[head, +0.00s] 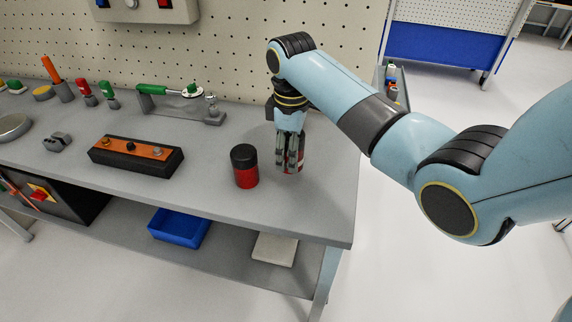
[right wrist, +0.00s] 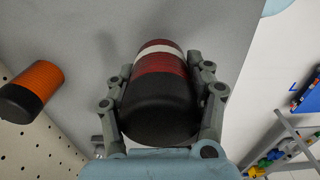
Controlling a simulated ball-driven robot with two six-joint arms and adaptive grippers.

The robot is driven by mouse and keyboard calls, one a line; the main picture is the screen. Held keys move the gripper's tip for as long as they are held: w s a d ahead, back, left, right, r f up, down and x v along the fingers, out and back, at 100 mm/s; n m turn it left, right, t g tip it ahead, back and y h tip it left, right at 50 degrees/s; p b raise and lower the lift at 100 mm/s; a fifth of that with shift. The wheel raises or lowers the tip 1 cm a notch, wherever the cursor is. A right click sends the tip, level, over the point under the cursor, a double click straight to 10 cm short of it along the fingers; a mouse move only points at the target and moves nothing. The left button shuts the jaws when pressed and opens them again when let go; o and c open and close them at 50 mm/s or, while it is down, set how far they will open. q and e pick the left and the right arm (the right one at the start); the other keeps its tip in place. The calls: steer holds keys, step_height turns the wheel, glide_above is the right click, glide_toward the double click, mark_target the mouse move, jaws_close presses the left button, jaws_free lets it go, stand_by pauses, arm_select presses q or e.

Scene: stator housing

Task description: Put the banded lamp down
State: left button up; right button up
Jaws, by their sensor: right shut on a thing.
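My right gripper (head: 290,158) points straight down over the right end of the bench. It is shut on the banded lamp (head: 291,168), a red cylinder mostly hidden by the fingers in the head view. In the right wrist view the lamp (right wrist: 160,90) sits between the two fingers (right wrist: 162,103). Its black end is nearest the camera, with a dark red body and a white band beyond. The lamp is close to the bench top; I cannot tell whether it touches. My left gripper is not in view.
A red lamp with a black cap (head: 244,167) stands just left of the gripper. An orange-and-black cylinder (right wrist: 32,91) shows in the wrist view. A black block with an orange top (head: 137,155) lies further left. Bare bench (head: 320,205) lies right and in front.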

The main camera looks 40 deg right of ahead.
mark_target(287, 177)
steer(key=shift+w+a+f, duration=0.1)
steer(key=shift+w+f, duration=0.15)
steer(key=shift+w, duration=0.15)
steer(key=shift+f, duration=0.2)
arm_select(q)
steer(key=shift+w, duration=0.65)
arm_select(e)
steer(key=shift+f, duration=1.9)
steer(key=o, duration=1.2)
steer(key=shift+f, duration=0.1)
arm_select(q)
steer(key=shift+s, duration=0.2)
arm_select(e)
steer(key=shift+o, duration=0.2)
step_height(287, 177, up, 12)
steer(key=shift+r, duration=0.15)
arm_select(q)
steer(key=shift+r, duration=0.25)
